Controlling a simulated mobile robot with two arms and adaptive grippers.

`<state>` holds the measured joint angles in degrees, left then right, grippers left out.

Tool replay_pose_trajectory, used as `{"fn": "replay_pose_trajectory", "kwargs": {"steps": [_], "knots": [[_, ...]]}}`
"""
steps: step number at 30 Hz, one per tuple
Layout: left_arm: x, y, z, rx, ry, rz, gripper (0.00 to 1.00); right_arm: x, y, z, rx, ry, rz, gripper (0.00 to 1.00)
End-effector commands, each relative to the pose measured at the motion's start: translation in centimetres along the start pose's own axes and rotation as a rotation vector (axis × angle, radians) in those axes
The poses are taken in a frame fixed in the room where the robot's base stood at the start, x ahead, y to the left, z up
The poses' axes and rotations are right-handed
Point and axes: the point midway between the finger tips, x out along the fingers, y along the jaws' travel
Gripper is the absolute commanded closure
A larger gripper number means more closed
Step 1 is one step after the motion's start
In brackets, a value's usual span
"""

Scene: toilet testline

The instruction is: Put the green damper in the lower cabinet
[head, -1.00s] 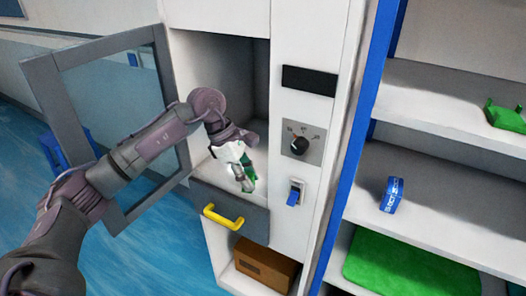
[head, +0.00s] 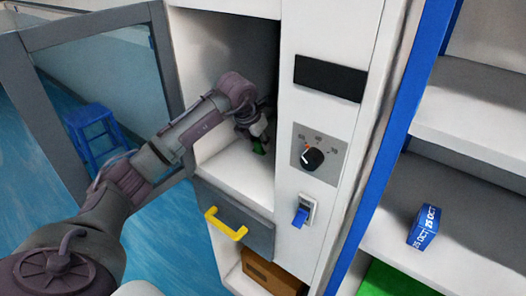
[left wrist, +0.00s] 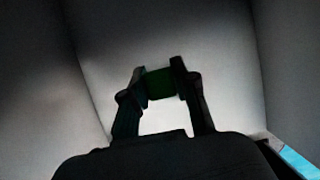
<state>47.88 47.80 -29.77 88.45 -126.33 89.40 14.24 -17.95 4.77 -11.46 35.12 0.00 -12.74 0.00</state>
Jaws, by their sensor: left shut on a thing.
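My left gripper (head: 258,138) is inside the open upper compartment of the white cabinet (head: 235,165). It is shut on the green damper (head: 259,148), which shows as a small green patch, mostly hidden by the fingers. In the left wrist view the dark green damper (left wrist: 161,84) sits between the two fingertips, with the compartment's pale walls around it. I cannot tell whether it touches the floor. The lower cabinet section (head: 238,277) is below a grey drawer front with a yellow handle (head: 226,224). My right gripper is not in view.
The glass door (head: 95,75) stands open to the left. A brown box (head: 272,275) sits in the lower section. A dial (head: 313,158) and blue switch (head: 301,217) are on the panel. Shelves at right hold a blue box (head: 425,227). A blue stool (head: 92,130) stands behind the door.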

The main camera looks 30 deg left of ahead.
Motion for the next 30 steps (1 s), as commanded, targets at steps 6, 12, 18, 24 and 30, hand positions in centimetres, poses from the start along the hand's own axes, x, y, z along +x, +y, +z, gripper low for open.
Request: {"fn": "replay_pose_trajectory", "kwargs": {"steps": [6,12,18,24,30], "knots": [[1.9,0.0,-0.9,0.000,0.002,-0.001,1.00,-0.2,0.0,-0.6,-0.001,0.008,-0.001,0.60],[3.7,0.0,-1.6,0.000,-0.002,-0.001,1.00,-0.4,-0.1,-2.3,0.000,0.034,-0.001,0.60],[3.7,0.0,-1.6,0.001,-0.002,0.000,1.00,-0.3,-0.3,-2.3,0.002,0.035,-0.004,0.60],[3.9,0.0,-1.7,0.001,-0.001,-0.001,0.55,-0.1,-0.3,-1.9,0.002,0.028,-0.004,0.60],[3.9,0.0,-1.7,0.001,-0.001,-0.001,0.47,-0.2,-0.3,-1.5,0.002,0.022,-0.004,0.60]]}}
